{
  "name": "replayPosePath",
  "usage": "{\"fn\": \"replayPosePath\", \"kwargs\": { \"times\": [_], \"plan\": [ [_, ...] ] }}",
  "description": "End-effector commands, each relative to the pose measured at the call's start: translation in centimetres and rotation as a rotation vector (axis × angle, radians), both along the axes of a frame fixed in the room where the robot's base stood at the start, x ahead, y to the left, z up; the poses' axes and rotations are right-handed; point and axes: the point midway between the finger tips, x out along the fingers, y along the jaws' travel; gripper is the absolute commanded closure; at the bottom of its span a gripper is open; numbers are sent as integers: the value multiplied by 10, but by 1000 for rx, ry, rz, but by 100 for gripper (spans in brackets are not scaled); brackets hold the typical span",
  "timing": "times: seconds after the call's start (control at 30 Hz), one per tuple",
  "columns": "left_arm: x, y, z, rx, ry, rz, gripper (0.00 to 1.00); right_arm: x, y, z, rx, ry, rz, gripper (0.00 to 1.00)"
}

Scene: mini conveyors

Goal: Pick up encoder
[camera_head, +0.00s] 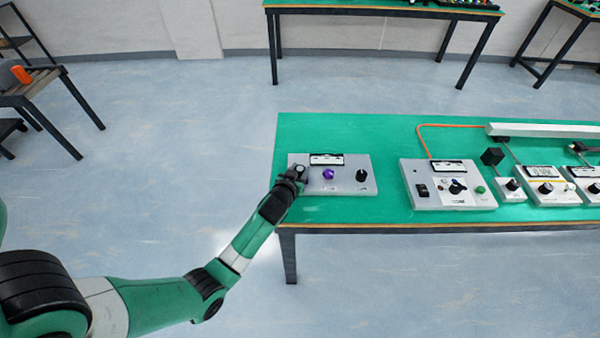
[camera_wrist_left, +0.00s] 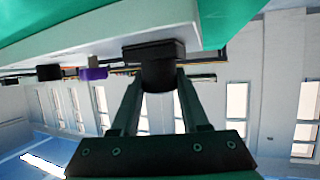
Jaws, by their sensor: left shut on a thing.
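A grey panel (camera_head: 345,188) lies at the left end of the green table, with a purple knob (camera_head: 328,174) in its middle and a black knob (camera_head: 361,175) at its right. My left gripper (camera_head: 298,174) is at the panel's left end. In the left wrist view its two fingers (camera_wrist_left: 158,92) are shut on a black part, apparently the encoder (camera_wrist_left: 158,72), with a blocky base and a rounded body. Its base appears to meet the grey panel; any small gap cannot be told. The purple knob (camera_wrist_left: 93,74) stands to the left there. My right gripper is not in view.
A second grey panel (camera_head: 447,199) with knobs and a switch stands right of the first on the green table (camera_head: 390,135). Smaller grey boxes (camera_head: 545,197) sit further right. The tabletop behind the first panel is clear. Other tables stand at the back and left.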

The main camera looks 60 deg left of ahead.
Motion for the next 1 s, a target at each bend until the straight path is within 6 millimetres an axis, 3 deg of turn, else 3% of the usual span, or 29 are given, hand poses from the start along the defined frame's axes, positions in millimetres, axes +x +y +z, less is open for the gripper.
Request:
{"fn": "replayPosePath", "kwargs": {
  "times": [0.23, 0.43, 0.67, 0.8, 1.0],
  "plan": [
    [0, 0, 8, 0, -1, 0, 100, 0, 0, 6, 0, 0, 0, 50],
    [0, -1, 42, 1, -3, 0, 100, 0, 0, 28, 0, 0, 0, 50],
    [-30, -44, 103, 0, -2, -4, 100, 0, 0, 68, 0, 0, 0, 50],
    [-55, -78, 114, 0, 1, -6, 100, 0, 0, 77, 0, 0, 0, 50],
    [-76, -107, 131, -1, 2, -3, 100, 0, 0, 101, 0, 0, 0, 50]
  ]
}}
